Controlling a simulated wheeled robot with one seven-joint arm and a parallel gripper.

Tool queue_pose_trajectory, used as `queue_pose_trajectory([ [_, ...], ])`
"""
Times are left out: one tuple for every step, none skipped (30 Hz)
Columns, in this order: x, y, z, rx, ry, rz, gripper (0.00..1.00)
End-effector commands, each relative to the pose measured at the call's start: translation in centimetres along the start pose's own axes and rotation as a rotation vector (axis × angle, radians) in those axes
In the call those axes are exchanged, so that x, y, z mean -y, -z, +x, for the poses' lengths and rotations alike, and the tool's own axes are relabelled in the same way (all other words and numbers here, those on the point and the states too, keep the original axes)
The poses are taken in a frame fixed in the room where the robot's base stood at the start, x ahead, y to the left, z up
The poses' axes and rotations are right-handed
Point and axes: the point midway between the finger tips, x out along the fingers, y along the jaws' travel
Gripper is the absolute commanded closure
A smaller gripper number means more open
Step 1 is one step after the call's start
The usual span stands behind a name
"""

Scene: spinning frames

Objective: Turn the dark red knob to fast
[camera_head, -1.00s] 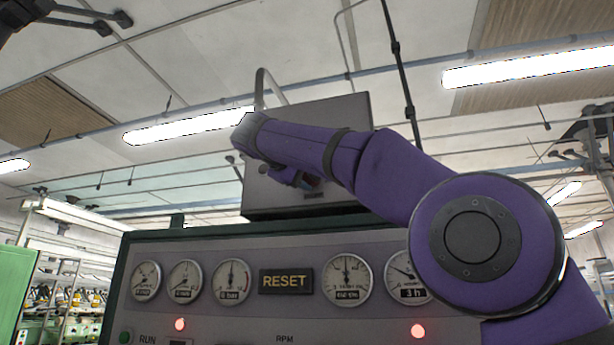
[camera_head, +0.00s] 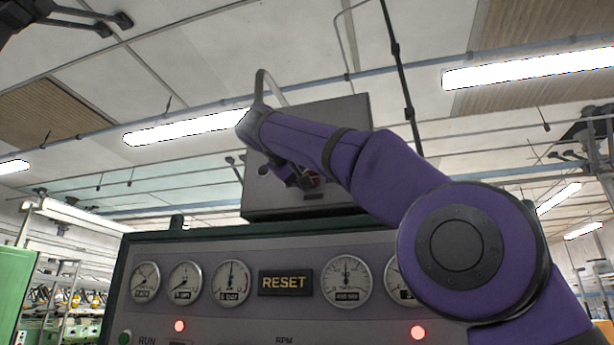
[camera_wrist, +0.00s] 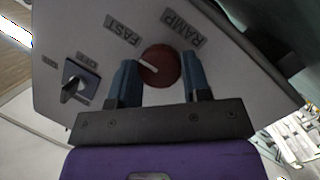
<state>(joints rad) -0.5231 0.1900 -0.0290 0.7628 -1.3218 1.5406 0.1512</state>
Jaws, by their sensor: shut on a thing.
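The dark red knob (camera_wrist: 160,66) is on the grey panel in the wrist view. Its pale pointer mark faces left in the picture, below the FAST label (camera_wrist: 122,31). The RAMP label (camera_wrist: 183,31) is to the upper right; both labels appear upside down. My gripper (camera_wrist: 161,80) has one blue finger on each side of the knob and is shut on it. In the head view, a bit of the red knob (camera_head: 314,180) shows beside my gripper (camera_head: 304,181), in front of the grey box (camera_head: 340,120). The exact finger contact is hard to see.
A small dark switch (camera_wrist: 76,86) with a metal lever sits left of the knob on the same panel. Below the box in the head view, the green-edged console (camera_head: 250,240) carries several gauges, a RESET plate (camera_head: 285,282) and red lamps.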

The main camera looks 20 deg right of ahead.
Motion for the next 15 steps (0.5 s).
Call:
queue_pose_trajectory([
  [0.08, -0.02, 0.01, 0.002, 0.001, -0.001, 0.80],
  [0.08, -0.02, 0.02, 0.002, 0.001, -0.001, 0.80],
  [0.08, -0.02, 0.01, 0.001, 0.001, -0.001, 0.80],
  [0.08, -0.02, 0.01, 0.001, 0.001, -0.001, 0.80],
  [0.08, -0.02, 0.01, 0.001, 0.001, -0.001, 0.49],
  [0.08, -0.02, 0.01, 0.001, 0.001, -0.001, 0.40],
  [0.07, -0.01, 0.01, 0.001, 0.001, -0.001, 0.33],
  [0.07, -0.01, 0.01, 0.001, 0.001, -0.001, 0.31],
  [0.06, -0.01, 0.01, 0.001, 0.001, -0.001, 0.31],
  [0.05, -0.01, 0.01, 0.000, 0.001, -0.001, 0.31],
  [0.04, -0.01, 0.00, 0.000, 0.000, -0.001, 0.31],
  [0.04, 0.00, 0.00, 0.000, 0.000, -0.001, 0.31],
  [0.03, 0.00, 0.00, 0.000, 0.000, -0.001, 0.31],
  [0.03, 0.00, 0.00, 0.000, 0.000, -0.001, 0.31],
  [0.03, 0.00, -0.03, 0.000, 0.000, -0.001, 0.31],
])
